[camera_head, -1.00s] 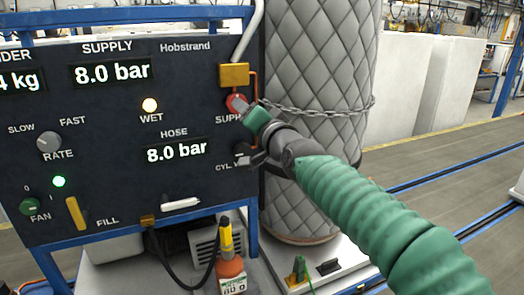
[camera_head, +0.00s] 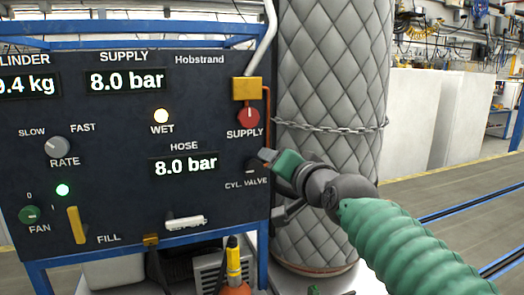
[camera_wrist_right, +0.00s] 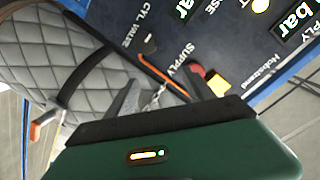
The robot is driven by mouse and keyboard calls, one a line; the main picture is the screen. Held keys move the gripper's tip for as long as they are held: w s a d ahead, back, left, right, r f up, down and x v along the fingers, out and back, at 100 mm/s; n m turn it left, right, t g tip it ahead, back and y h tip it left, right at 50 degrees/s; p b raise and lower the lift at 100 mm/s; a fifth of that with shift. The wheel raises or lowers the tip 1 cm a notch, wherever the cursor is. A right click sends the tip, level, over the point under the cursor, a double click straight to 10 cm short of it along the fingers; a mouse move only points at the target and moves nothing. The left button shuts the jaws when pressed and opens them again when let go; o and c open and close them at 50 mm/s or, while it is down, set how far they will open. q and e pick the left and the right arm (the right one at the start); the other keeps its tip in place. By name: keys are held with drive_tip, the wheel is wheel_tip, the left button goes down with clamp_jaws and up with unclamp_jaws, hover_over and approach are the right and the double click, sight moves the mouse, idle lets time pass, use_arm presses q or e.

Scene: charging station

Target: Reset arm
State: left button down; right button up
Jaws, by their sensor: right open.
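My right gripper (camera_head: 268,157) comes in from the right on a green sleeved arm and hovers in front of the panel's right edge, between the red SUPPLY knob (camera_head: 248,117) and the CYL. VALVE knob (camera_head: 252,166). In the right wrist view its two dark fingers (camera_wrist_right: 158,98) are spread apart, with no object held between them. The red knob (camera_wrist_right: 197,73) shows beyond the fingers there, beside the brass block (camera_wrist_right: 217,82). The gripper looks apart from both knobs. My left gripper is not in view.
The dark control panel (camera_head: 115,150) fills the left, with FAN, FILL and RATE controls. A quilted grey cylinder (camera_head: 335,75) with a chain (camera_head: 330,128) stands close behind my right arm. Floor at the right is clear.

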drive_tip(key=s+d+f+n+g+h+p, duration=0.1)
drive_tip(key=s+d+f+g, duration=0.15)
drive_tip(key=f, duration=0.75)
drive_tip(key=s+d+f+n+g+h, duration=0.1)
drive_tip(key=s+d+f+g, duration=0.15)
drive_tip(key=f, duration=0.75)
drive_tip(key=s+d+f+n+g+h+p, duration=0.1)
drive_tip(key=s+d+f+g, duration=0.15)
drive_tip(key=f, duration=0.65)
drive_tip(key=s+d+f+n+g, duration=0.1)
drive_tip(key=s+d+f+g, duration=0.1)
drive_tip(key=s+f, duration=0.6)
drive_tip(key=s+d+f+n+g+h+p, duration=0.1)
drive_tip(key=s+d+f+g, duration=0.2)
drive_tip(key=s+f, duration=0.6)
drive_tip(key=s+d, duration=0.1)
drive_tip(key=s, duration=0.3)
drive_tip(key=shift+s, duration=0.4)
